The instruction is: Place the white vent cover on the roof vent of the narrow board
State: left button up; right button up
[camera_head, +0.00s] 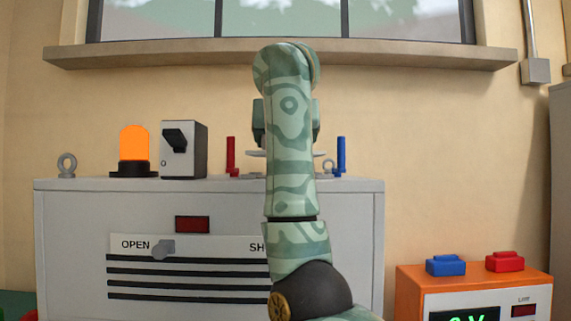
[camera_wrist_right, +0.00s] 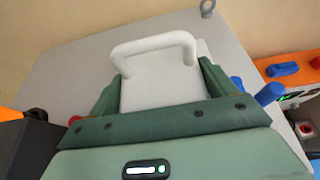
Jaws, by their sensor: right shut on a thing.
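The white vent cover (camera_wrist_right: 160,88), with a looped white handle, sits between the two green fingers of my right gripper (camera_wrist_right: 158,92) in the right wrist view. The gripper is shut on it. In the head view my right arm stands in front and hides most of the gripper and cover. A thin pale rim (camera_head: 251,153) shows beside the arm, just above the board top; I cannot tell whether it belongs to the cover or the vent. The narrow board (camera_head: 70,240) is a grey cabinet with a louvred, OPEN-marked panel. Its roof vent is hidden. My left gripper is out of view.
On the board's roof stand an orange beacon (camera_head: 134,145), a grey switch box (camera_head: 184,150), a lifting eye (camera_head: 67,164), a red post (camera_head: 231,158) and a blue post (camera_head: 341,156). An orange box (camera_head: 410,290) with red and blue terminals stands at the right.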

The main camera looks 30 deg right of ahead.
jog(key=f, duration=0.4)
jog(key=shift+w+d+f, duration=0.1)
jog(key=shift+w+d, duration=0.2)
jog(key=shift+w, duration=0.1)
jog(key=shift+c, duration=1)
jog(key=shift+s, duration=0.15)
jog(key=shift+c, duration=0.6)
jog(key=shift+s+a, duration=0.1)
jog(key=o, duration=1.1)
jog(key=shift+o, duration=0.7)
jog(key=b+v, duration=0.3)
jog(key=v, duration=0.8)
jog(key=shift+s+a, duration=0.1)
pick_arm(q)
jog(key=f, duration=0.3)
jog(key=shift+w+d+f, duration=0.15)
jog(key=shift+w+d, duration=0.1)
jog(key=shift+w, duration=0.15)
pick_arm(e)
jog(key=shift+s+a+r, duration=0.1)
jog(key=shift+s+r, duration=0.15)
jog(key=shift+r, duration=0.05)
